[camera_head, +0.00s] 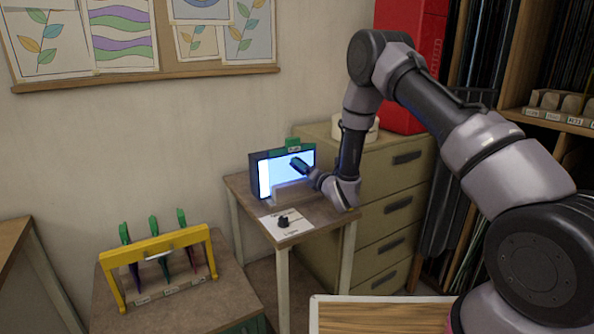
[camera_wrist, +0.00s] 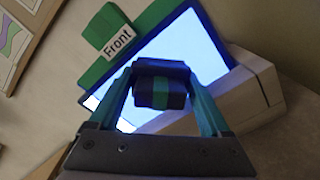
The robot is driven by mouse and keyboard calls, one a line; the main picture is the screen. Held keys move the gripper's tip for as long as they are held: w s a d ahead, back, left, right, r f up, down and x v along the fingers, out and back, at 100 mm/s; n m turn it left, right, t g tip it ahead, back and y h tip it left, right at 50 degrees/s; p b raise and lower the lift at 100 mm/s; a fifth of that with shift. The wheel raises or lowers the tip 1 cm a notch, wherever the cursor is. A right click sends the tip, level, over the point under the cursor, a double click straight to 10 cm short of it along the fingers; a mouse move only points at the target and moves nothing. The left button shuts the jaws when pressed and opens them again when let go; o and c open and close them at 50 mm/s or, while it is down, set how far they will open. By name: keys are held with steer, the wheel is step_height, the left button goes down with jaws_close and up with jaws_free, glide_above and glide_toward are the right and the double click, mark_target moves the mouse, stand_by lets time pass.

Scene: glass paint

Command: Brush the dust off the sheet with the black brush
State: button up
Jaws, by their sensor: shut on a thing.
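My gripper (camera_head: 304,168) is in front of a lit, bluish-white upright panel (camera_head: 265,180) on the small table. In the wrist view, my gripper (camera_wrist: 162,75) is shut on a dark block with a green band, which looks like the black brush (camera_wrist: 147,92). The bright panel (camera_wrist: 190,50) is behind it, with a green edge and a green tab (camera_wrist: 103,28) labelled "Front". I cannot tell the sheet apart from the lit panel, see any dust, or tell whether the brush touches the surface.
A pale block (camera_wrist: 240,95) stands at the panel's foot. A white paper with a small black object (camera_head: 284,221) lies at the table's front. A yellow rack (camera_head: 155,254) holding several green-topped tools stands left. A drawer cabinet (camera_head: 385,188) is close on the right.

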mark_target(289, 166)
steer(key=shift+w+d, duration=1.35)
steer(key=shift+d, duration=0.3)
steer(key=shift+r, duration=0.1)
steer(key=shift+a, duration=0.1)
steer(key=shift+s+a, duration=0.75)
steer(key=shift+a, duration=0.25)
steer(key=shift+s+a, duration=0.75)
steer(key=shift+a, duration=0.25)
steer(key=shift+s+a, duration=0.75)
steer(key=shift+a, duration=0.25)
steer(key=v, duration=0.6)
steer(key=shift+s+d, duration=0.1)
steer(key=shift+d, duration=0.05)
steer(key=shift+v, duration=1.35)
